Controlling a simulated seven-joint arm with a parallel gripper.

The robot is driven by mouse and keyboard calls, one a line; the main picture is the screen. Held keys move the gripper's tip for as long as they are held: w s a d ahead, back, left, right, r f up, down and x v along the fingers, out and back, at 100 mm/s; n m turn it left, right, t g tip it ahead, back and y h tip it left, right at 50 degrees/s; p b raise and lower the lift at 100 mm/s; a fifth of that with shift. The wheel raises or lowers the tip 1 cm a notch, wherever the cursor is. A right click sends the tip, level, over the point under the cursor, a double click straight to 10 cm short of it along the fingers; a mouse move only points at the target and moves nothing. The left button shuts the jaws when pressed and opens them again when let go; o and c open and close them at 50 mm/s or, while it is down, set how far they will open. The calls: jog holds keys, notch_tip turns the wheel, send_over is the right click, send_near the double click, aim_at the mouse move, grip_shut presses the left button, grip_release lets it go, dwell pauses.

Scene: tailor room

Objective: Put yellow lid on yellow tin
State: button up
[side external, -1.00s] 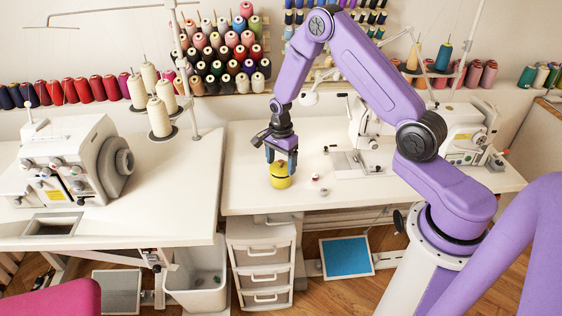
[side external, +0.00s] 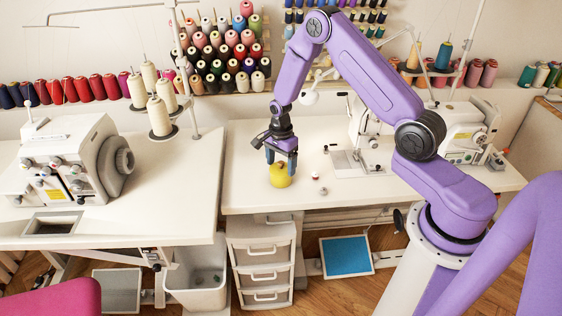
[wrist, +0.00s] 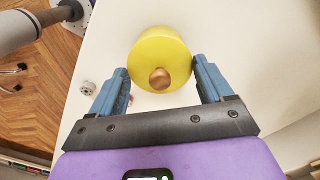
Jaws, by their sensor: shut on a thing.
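The yellow tin (side external: 280,180) stands upright near the front edge of the white table. The yellow lid (wrist: 157,50) with its round copper-coloured knob (wrist: 160,78) is on top of the tin. I see no gap between them in the side view, but the seam is too small to judge whether it is fully seated. My gripper (side external: 281,163) points down over the tin. The lid hides most of the tin in the wrist view.
Small bobbins (side external: 315,176) lie on the table (side external: 245,190) just right of the tin. A white sewing machine (side external: 375,130) stands further right. Another machine (side external: 70,165) is on the left table. A drawer unit (side external: 262,262) stands below the front edge.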

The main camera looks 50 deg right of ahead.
aim_at(281, 162)
jog(key=shift+f, duration=0.15)
jog(key=o, duration=0.7)
jog(key=shift+o, duration=0.2)
notch_tip(281, 162, up, 11)
dwell(0.9)
jog(key=shift+a, duration=0.1)
